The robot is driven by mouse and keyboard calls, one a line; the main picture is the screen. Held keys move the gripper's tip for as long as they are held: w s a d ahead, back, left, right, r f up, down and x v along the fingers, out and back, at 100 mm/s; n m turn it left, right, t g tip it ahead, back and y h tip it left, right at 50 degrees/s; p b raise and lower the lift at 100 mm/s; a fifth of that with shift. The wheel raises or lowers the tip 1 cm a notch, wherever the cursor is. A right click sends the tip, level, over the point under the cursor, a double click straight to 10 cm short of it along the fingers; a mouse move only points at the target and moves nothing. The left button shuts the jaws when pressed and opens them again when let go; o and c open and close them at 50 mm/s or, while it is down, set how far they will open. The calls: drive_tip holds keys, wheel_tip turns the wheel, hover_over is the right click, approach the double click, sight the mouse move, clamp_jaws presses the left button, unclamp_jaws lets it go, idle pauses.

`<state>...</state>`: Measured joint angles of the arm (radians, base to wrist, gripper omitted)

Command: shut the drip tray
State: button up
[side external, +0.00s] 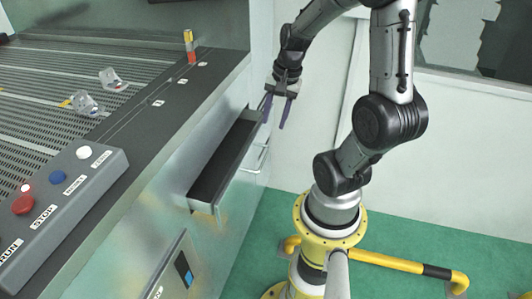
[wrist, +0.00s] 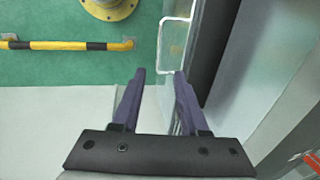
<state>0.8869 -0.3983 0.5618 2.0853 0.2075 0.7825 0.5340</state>
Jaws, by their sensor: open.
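The drip tray (side external: 222,162) is a long, dark-lined drawer standing pulled out from the side of the metal cabinet. Its inside looks empty. In the wrist view the dark inside (wrist: 214,45) runs down the right of centre, with a pale handle (wrist: 161,46) on its outer side. My gripper (side external: 274,124) is open and empty, fingers pointing down, near the far end of the tray on its outer side. In the wrist view the fingertips (wrist: 159,73) are just short of the handle in the picture. I cannot tell whether they touch the tray.
The cabinet top carries a control box (side external: 62,200) with buttons, a slatted bed with castings (side external: 88,103), and a small signal tower (side external: 190,46). A yellow and black floor rail (side external: 390,261) runs by my base. The green floor in front of the tray is clear.

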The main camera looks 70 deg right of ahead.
sight(265, 158)
drive_tip(key=f, duration=0.4)
drive_tip(key=w+f, duration=0.1)
drive_tip(key=f, duration=0.4)
drive_tip(key=w+f, duration=0.1)
drive_tip(key=f, duration=0.3)
drive_tip(key=shift+w+f, duration=0.15)
drive_tip(key=shift+w, duration=0.1)
clamp_jaws()
idle(0.9)
